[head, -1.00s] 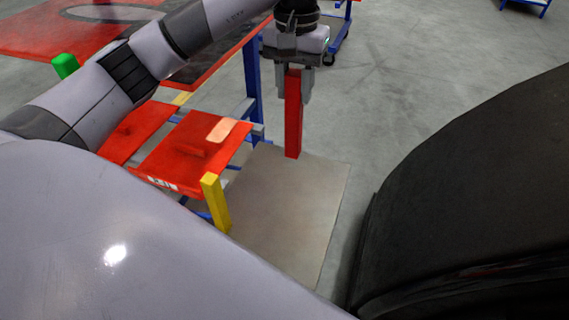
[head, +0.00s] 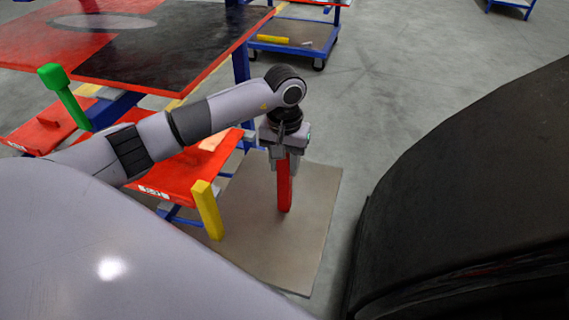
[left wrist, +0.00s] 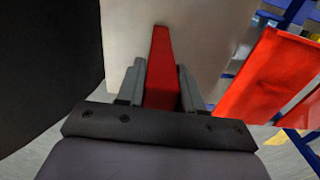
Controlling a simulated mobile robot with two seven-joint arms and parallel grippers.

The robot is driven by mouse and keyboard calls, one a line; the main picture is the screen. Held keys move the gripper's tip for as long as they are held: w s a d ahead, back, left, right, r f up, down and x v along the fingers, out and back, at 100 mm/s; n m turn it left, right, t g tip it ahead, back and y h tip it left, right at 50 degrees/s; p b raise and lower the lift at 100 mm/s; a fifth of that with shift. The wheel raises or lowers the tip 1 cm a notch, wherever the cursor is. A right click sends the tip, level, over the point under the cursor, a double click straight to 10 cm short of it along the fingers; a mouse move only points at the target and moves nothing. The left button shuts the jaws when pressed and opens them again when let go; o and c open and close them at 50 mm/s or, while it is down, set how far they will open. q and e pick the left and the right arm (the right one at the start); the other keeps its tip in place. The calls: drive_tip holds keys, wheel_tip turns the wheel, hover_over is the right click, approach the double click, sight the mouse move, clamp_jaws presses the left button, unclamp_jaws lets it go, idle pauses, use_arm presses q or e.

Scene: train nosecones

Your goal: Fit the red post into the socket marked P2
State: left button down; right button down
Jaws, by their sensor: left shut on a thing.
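My left gripper (head: 284,158) is shut on the red post (head: 284,192), which hangs down upright above or at the grey-brown board (head: 262,258). I cannot tell whether its lower end touches the board. In the left wrist view, the red post (left wrist: 161,70) lies between the two fingers of my left gripper (left wrist: 160,85), its far end pointing away over the pale board (left wrist: 205,35). No socket or P2 mark can be made out. A white label (head: 155,192) on the red panel is too small to read. My right gripper is out of view.
A yellow post (head: 207,210) stands at the near corner of a red panel (head: 185,180). A green post (head: 65,98) stands farther left. A red and black table (head: 165,55) and a blue cart (head: 295,35) lie behind.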

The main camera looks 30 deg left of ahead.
use_arm(q)
drive_tip(key=shift+f, duration=0.4)
drive_tip(key=shift+f, duration=0.2)
drive_tip(key=c, duration=0.7)
unclamp_jaws()
drive_tip(key=shift+r, duration=0.1)
